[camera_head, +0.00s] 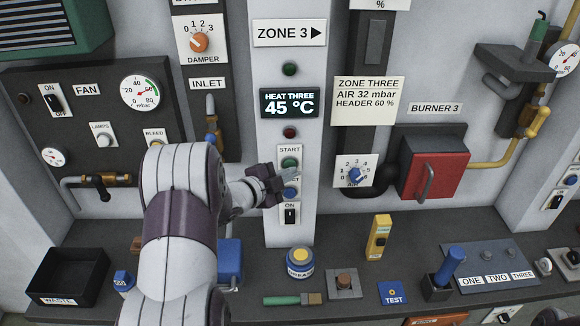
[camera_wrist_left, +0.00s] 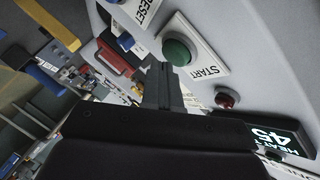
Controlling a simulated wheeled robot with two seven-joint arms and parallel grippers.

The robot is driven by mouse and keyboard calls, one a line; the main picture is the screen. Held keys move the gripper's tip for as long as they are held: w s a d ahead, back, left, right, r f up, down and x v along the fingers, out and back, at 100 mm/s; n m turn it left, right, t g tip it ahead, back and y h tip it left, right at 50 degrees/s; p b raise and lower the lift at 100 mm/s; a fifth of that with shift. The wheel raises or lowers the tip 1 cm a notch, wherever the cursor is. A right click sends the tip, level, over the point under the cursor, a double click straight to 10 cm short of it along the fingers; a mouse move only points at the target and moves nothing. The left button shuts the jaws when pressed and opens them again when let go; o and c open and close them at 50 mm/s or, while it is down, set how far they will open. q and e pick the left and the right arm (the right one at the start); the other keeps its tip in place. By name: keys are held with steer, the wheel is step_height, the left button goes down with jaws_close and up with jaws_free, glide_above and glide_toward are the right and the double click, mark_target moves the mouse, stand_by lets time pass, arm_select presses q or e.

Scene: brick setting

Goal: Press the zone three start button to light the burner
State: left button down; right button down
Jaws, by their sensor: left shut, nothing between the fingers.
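The zone three start button is a green dome (camera_head: 289,163) on a white plate marked START, on the pale column under the ZONE 3 sign. It shows large in the left wrist view (camera_wrist_left: 179,50). My left gripper (camera_head: 276,178) is shut and empty, at the column just below and left of the start button. In the left wrist view its shut fingers (camera_wrist_left: 160,72) lie just beside the button; I cannot tell whether they touch it. The display (camera_head: 290,103) above reads HEAT THREE 45 °C. My right gripper is not in view.
A blue reset button (camera_head: 290,193) and an ON switch (camera_head: 290,214) sit just below the start button. An air dial (camera_head: 355,174) and the red burner 3 box (camera_head: 434,175) are to the right.

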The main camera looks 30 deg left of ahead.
arm_select(q)
steer(key=shift+w+a, duration=0.25)
steer(key=shift+w, duration=0.15)
stand_by(0.4)
steer(key=shift+s+d, duration=0.5)
steer(key=shift+s, duration=0.25)
steer(key=s+d, duration=0.1)
steer(key=s, duration=0.1)
steer(key=s+d, duration=0.1)
steer(key=s, duration=0.1)
steer(key=shift+s+d, duration=0.1)
steer(key=shift+d, duration=0.2)
stand_by(0.8)
